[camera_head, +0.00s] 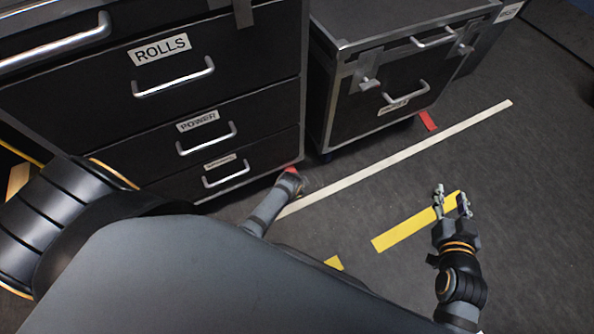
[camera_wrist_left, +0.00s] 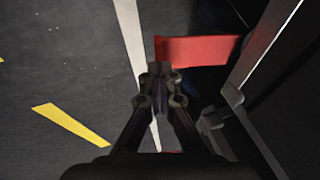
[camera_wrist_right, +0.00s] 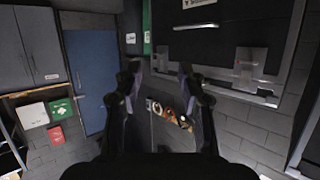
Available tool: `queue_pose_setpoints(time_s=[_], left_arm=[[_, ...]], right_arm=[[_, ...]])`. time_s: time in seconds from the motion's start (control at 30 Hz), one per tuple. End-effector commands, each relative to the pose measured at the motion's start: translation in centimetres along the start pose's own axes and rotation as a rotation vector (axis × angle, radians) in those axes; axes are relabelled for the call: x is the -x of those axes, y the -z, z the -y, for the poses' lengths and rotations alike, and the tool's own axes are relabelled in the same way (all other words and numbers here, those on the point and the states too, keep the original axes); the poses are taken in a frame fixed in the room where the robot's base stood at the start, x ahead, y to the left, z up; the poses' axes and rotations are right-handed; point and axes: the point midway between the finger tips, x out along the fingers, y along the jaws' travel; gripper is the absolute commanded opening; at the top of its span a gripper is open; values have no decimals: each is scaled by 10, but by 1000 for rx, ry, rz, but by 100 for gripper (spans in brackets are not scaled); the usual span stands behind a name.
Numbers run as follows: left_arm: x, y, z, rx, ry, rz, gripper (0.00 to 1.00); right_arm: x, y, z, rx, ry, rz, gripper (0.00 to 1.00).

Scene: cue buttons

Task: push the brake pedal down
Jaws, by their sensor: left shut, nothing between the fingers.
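I cannot pick out the brake pedal for certain. In the left wrist view a grey, blurred fitting (camera_wrist_left: 228,105) sits low beside a dark cart, to the right of my left gripper (camera_wrist_left: 160,78), and may be a caster part. My left gripper is shut and empty, low over the floor. In the head view it (camera_head: 294,182) is beside the lower corner of the drawer cabinet, and a small red patch (camera_head: 290,169) shows next to it. My right gripper (camera_head: 452,195) is open and empty above the yellow floor strip; its parted fingers show in the right wrist view (camera_wrist_right: 160,75).
The black drawer cabinet (camera_head: 80,85) stands at left, with a second black cart (camera_head: 360,115) to its right. The floor at right is clear.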

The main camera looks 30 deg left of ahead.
Motion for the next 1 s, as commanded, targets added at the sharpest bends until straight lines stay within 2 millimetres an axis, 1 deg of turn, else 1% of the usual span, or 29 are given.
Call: queue_pose_setpoints(time_s=[0.1,0.3,0.37,0.57,0.8,0.83,0.9,1.0], left_arm=[[4,1,2,0,0,0,0],[8,2,3,1,1,0,0],[11,2,4,1,1,0,0],[19,4,7,2,1,1,0],[28,5,10,4,1,1,0],[42,7,11,4,1,0,0],[62,7,9,4,1,0,0],[85,6,7,5,0,1,0]], right_arm=[[6,-29,1,-10,4,116,40],[21,-80,5,-27,15,314,40],[28,-91,6,-30,18,374,40],[54,-132,9,-40,28,587,40],[97,-174,14,-52,44,838,40],[99,-160,13,-43,39,857,40],[106,-146,9,-28,28,918,40],[116,-133,3,-11,9,998,40]])
